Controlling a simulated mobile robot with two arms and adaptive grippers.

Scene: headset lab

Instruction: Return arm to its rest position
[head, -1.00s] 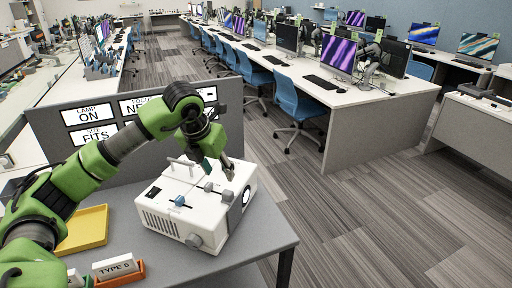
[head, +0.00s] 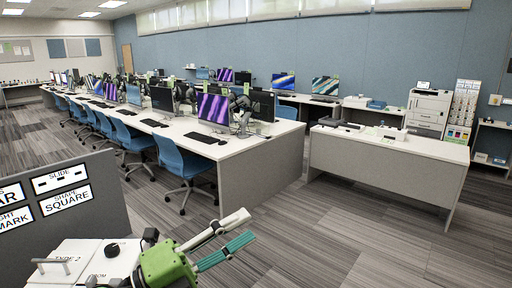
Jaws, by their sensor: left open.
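My left gripper (head: 250,224) is at the bottom middle of the head view. Its green body is low in the picture, and its two fingers, one whitish and one teal, point up and to the right. The fingers are apart with nothing between them. A white box-shaped device (head: 68,250) with a handle and a black knob shows at the bottom left, partly cut off by the frame edge. The gripper is to the right of this device in the picture. Most of my left arm is out of view, and so is my right gripper.
A grey partition (head: 105,190) with sign cards such as SLIDE and SHAPE SQUARE (head: 66,199) stands behind the device. Beyond are a long desk row with monitors (head: 212,108), blue chairs (head: 180,160) and a grey desk (head: 385,165). The carpet (head: 330,235) ahead right is open.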

